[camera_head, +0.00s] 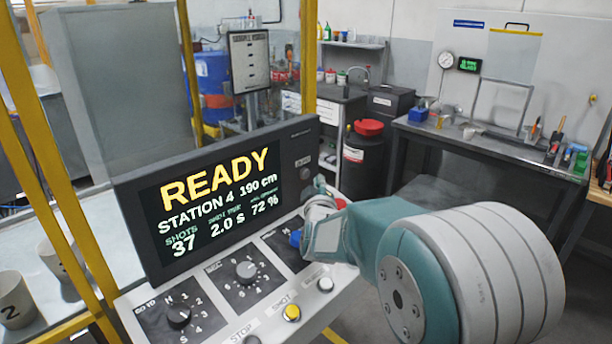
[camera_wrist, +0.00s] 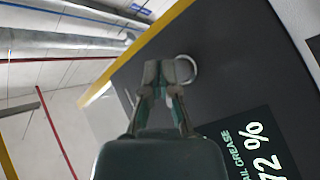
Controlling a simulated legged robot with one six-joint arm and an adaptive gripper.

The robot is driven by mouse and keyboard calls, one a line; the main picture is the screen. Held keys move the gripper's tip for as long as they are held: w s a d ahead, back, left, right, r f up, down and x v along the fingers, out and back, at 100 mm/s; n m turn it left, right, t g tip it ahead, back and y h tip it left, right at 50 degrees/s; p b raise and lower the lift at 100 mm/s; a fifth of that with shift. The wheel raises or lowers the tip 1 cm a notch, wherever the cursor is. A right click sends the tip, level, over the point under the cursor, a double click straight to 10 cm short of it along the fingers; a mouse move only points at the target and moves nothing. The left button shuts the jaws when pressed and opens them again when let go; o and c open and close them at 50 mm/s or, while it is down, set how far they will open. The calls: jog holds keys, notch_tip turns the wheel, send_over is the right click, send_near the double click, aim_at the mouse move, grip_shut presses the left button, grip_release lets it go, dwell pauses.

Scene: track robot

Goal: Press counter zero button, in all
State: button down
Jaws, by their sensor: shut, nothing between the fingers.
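The control console has a tilted display (camera_head: 222,195) reading READY, STATION 4, 190 cm, SHOTS 37, 2.0 s and 72 %. A light ring (camera_wrist: 185,69) shows on the dark bezel in the wrist view, just right of my gripper's tips. I cannot tell which control is the counter zero button. My gripper (camera_wrist: 160,70) is shut and empty, in front of the bezel; contact cannot be told. In the head view my arm largely hides it.
Yellow posts (camera_head: 50,165) stand at left. A workbench (camera_head: 480,145) is behind at right.

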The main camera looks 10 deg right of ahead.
aim_at(310, 172)
jog(key=shift+w+a, duration=0.35)
jog(key=shift+w, duration=0.2)
jog(key=shift+w+a, duration=0.1)
dwell(1.0)
jog(key=shift+w+a+r, duration=0.1)
jog(key=shift+w+a, duration=0.05)
jog(key=shift+w, duration=0.05)
jog(key=shift+w+a, duration=0.25)
jog(key=shift+w, duration=0.15)
dwell(0.8)
dwell(0.4)
jog(key=shift+s+d, duration=0.5)
jog(key=shift+s, duration=0.25)
jog(key=s+d, duration=0.1)
jog(key=s, duration=0.1)
jog(key=s+d, duration=0.2)
dwell(0.3)
